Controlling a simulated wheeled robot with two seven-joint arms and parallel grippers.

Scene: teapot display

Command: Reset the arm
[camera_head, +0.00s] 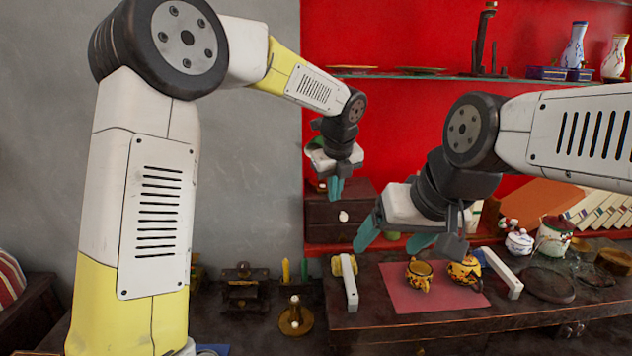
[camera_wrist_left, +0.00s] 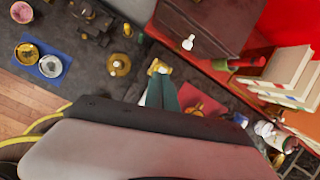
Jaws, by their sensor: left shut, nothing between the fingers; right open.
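My left gripper (camera_head: 335,189) hangs in front of the red wall and the small dark drawer chest, with its teal fingers together and nothing between them. In the left wrist view its shut fingers (camera_wrist_left: 162,92) point away over the dark table. My right gripper (camera_head: 395,236) is in the middle of the head view, lower and nearer, above the table.
The dark drawer chest (camera_head: 325,217) stands behind my left gripper. White handle-like bars (camera_head: 351,290) flank the mat. A white-and-red lidded jar (camera_head: 553,237) and books (camera_head: 605,207) stand right. A glass shelf (camera_head: 440,76) with vases crosses the red wall. Grey wall is clear left.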

